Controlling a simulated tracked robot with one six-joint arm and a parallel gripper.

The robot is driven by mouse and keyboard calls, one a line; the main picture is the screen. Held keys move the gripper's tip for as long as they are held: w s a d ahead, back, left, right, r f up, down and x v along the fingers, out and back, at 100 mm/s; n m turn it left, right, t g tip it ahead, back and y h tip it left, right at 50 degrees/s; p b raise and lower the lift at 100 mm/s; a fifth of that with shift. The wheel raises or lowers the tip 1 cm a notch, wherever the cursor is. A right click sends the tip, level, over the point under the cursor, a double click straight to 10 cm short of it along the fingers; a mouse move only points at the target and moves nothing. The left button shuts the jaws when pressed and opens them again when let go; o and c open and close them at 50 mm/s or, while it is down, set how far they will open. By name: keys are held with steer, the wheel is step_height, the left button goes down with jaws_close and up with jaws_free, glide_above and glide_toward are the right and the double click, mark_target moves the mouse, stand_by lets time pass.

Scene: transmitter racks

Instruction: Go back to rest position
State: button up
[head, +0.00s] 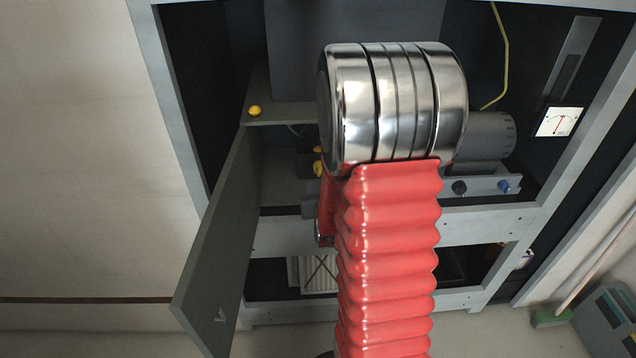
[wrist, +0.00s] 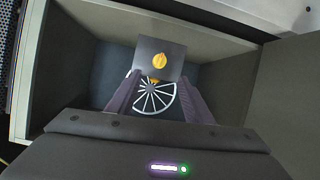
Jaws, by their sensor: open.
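Beyond the fingers is a grey square plate with a yellow knob (wrist: 159,61), inside an open-fronted grey compartment. A round white-spoked grille or wheel (wrist: 154,98) lies just below the plate. I cannot tell how far the fingertips are from the plate. In the head view my red ribbed arm and its shiny metal joint reach up into the rack, and they hide my gripper.
A grey cabinet door (head: 222,235) hangs open on the left of the rack frame (head: 490,222). A yellow knob (head: 254,111) sits on a panel edge near it. A meter (head: 559,122) and a small panel with a blue knob (head: 503,187) are at right. A green-headed broom (head: 551,317) stands lower right.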

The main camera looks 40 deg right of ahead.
steer(key=s+a+f+g+y, duration=0.2)
steer(key=s+a+f+g, duration=0.15)
steer(key=f, duration=0.35)
steer(key=s+a+g+y, duration=0.3)
steer(key=s+a, duration=0.1)
steer(key=a, duration=0.2)
steer(key=s+a+r+n, duration=0.2)
steer(key=s+a+r, duration=0.2)
steer(key=a+r, duration=0.3)
steer(key=s+a+r+n+y, duration=0.1)
steer(key=s+a+r, duration=0.3)
steer(key=a+r, duration=0.2)
steer(key=s+a+r+n+y, duration=0.1)
steer(key=s+a+r+n, duration=0.1)
steer(key=s+a+r, duration=0.2)
steer(key=a+r+t, duration=0.1)
steer(key=a+r, duration=0.2)
steer(key=r, duration=0.3)
steer(key=shift+s+a+n, duration=0.3)
steer(key=shift+c, duration=0.4)
